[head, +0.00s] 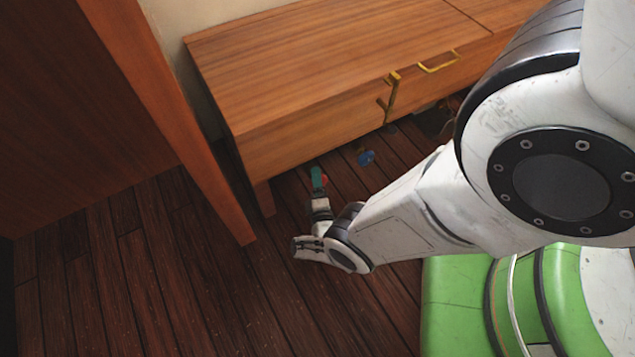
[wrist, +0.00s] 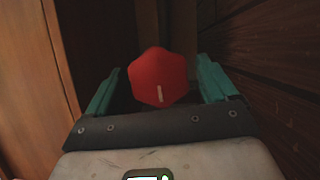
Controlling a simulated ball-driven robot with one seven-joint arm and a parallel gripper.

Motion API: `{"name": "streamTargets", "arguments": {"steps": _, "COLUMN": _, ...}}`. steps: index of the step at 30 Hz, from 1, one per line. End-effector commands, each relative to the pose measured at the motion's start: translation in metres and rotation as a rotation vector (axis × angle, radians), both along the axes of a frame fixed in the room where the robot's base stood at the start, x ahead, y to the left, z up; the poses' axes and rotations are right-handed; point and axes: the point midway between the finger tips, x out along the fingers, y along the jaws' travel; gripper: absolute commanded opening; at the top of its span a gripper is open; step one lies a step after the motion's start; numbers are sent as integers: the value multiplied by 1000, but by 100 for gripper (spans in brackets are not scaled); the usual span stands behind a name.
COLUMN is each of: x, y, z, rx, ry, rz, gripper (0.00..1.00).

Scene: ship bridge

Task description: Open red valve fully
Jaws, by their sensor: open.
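The red valve (wrist: 159,78) is a faceted red knob with a pale line mark near its lower edge. It fills the middle of the wrist view, between the two teal fingers of my gripper (wrist: 158,66). The fingers are spread open, one on each side, with a visible gap to the knob; how deep it sits between them I cannot tell. In the head view, my gripper (head: 318,180) is low, beside the front edge of the wooden cabinet. Only a sliver of the red valve (head: 324,181) shows there; the rest is hidden by the finger.
A wooden cabinet (head: 300,70) with brass handles (head: 438,62) stands over the spot. A small blue object (head: 366,157) is low down to the right of my gripper. A wooden panel edge (head: 190,130) rises at left. Dark plank floor (head: 150,290) is clear in front.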

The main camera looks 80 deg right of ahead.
Motion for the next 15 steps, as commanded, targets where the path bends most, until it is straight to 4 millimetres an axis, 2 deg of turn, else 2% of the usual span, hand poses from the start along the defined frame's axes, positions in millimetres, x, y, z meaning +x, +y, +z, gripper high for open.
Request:
{"name": "streamTargets", "arguments": {"steps": 7, "x": -2, "y": 12, "z": 0, "rx": 1, "ry": -1, "rz": 4, "gripper": 86}}
{"name": "streamTargets", "arguments": {"steps": 15, "x": -15, "y": 51, "z": -1, "rx": 1, "ry": 2, "rz": 7, "gripper": 86}}
